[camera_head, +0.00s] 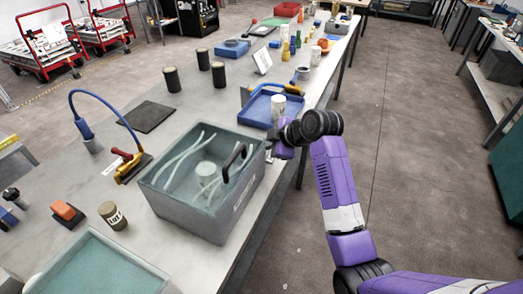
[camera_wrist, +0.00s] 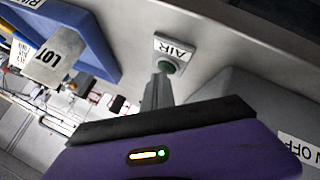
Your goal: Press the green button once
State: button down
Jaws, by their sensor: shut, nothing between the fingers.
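The green button (camera_wrist: 167,66) sits on a small pale plate marked AIR (camera_wrist: 175,47) on the grey front side of the bench. My gripper (camera_wrist: 161,76) is shut and empty. In the wrist view its fingertips overlap the lower left edge of the button; I cannot tell whether they touch it. In the head view my gripper (camera_head: 281,146) is at the bench's right edge, between the grey bin and the blue tray. The button cannot be made out in that view.
A grey bin (camera_head: 165,203) with hoses stands left of my gripper on the bench. A blue tray (camera_head: 257,111) with a white cup (camera_head: 278,106) is just behind. In the wrist view the blue tray (camera_wrist: 98,48) is at upper left. The floor right of the bench is clear.

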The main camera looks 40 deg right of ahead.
dwell(0.4)
jog(key=shift+r+p, duration=0.85)
jog(key=shift+r, duration=0.05)
notch_tip(320, 180, up, 5)
jog(key=p, duration=0.4)
dwell(0.8)
